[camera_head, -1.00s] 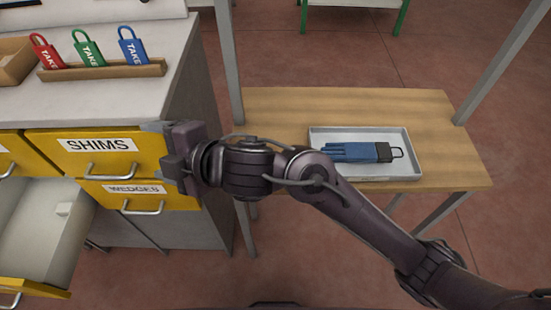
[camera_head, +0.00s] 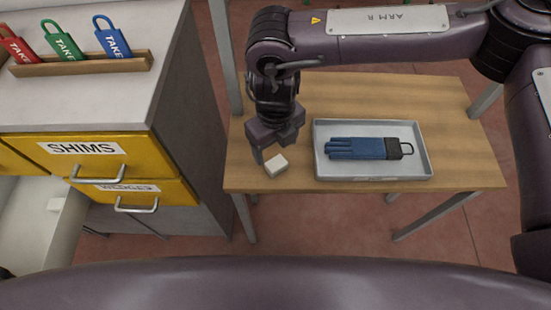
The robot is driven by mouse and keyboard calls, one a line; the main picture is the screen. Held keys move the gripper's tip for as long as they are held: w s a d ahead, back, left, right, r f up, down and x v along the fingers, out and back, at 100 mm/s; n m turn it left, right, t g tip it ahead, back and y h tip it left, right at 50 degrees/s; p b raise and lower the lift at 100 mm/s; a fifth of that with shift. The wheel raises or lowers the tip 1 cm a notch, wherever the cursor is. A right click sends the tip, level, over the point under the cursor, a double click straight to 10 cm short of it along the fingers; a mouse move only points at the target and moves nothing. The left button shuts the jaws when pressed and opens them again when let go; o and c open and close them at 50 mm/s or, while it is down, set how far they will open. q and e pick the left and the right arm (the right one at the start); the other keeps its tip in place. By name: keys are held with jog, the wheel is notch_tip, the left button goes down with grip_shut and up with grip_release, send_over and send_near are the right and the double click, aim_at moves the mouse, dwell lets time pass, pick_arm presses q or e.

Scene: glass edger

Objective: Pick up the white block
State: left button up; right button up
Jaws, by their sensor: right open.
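A small white block (camera_head: 276,166) lies on the wooden table, near its front left corner and left of the tray. My right gripper (camera_head: 278,148) points down right at the block, with its jaws open. One finger shows just left of the block and the other behind it. I cannot tell whether a finger touches the block.
A grey tray (camera_head: 375,184) holding a blue glove (camera_head: 355,148) stands on the wooden table (camera_head: 465,165). Yellow drawers (camera_head: 140,153) stand left, one pulled open. A wooden rack (camera_head: 85,65) with red, green and blue tags sits on top. Table posts rise near my arm.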

aim_at(276, 163)
notch_tip(276, 163, down, 7)
jog(key=shift+f+p, duration=0.2)
jog(key=shift+p, duration=0.35)
jog(key=c, duration=1.1)
jog(key=shift+o, duration=0.2)
jog(key=shift+r, duration=0.15)
